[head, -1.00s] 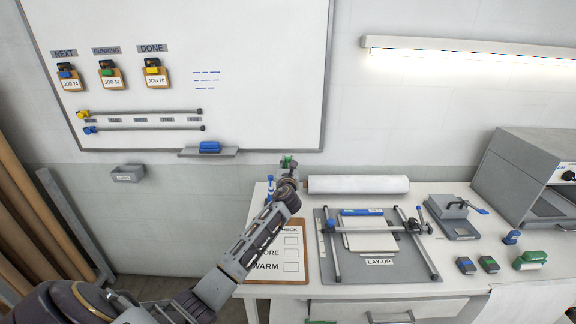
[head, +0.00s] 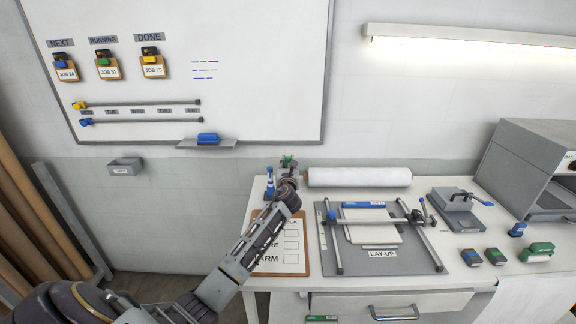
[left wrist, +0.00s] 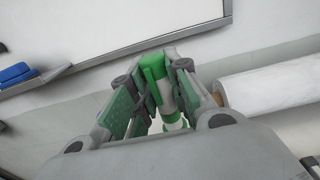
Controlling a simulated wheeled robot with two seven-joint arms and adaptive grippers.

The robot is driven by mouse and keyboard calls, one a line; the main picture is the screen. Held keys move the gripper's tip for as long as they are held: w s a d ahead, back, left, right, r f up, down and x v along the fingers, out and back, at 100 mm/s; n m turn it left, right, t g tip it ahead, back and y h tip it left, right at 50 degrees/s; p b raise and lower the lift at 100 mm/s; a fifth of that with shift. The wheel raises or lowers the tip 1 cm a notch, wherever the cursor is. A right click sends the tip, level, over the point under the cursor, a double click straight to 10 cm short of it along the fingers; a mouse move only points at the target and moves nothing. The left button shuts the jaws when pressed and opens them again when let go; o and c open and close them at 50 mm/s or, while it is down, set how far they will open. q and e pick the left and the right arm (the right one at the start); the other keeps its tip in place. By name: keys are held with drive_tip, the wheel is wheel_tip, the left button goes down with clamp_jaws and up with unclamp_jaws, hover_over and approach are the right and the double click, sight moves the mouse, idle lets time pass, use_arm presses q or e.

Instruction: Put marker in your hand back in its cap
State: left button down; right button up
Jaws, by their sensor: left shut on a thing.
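My left gripper (left wrist: 158,90) is shut on a green and white marker (left wrist: 155,75), which stands roughly upright between the fingers in the left wrist view. Its green upper end also shows above the gripper in the head view (head: 288,161). A small green part (left wrist: 172,122) shows low between the fingers; I cannot tell whether it is a cap or part of the marker. In the head view the left gripper (head: 287,173) is over the back left corner of the table. A blue upright item (head: 270,182) stands just left of it. My right gripper is out of view.
A clipboard checklist (head: 282,250) lies under my left forearm. A white roll (head: 358,177) lies just right of the gripper, along the wall. The lay-up board (head: 332,262) with rails is farther right. The whiteboard tray (head: 180,145) is up to the left.

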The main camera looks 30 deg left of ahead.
use_arm(q)
drive_tip(key=shift+p, duration=0.7)
idle(1.7)
drive_tip(key=shift+f+b, duration=1.35)
drive_tip(key=shift+f, duration=0.85)
idle(1.9)
drive_tip(key=c, duration=1.3)
unclamp_jaws()
drive_tip(key=shift+s+d, duration=0.1)
drive_tip(key=shift+v, duration=5.85)
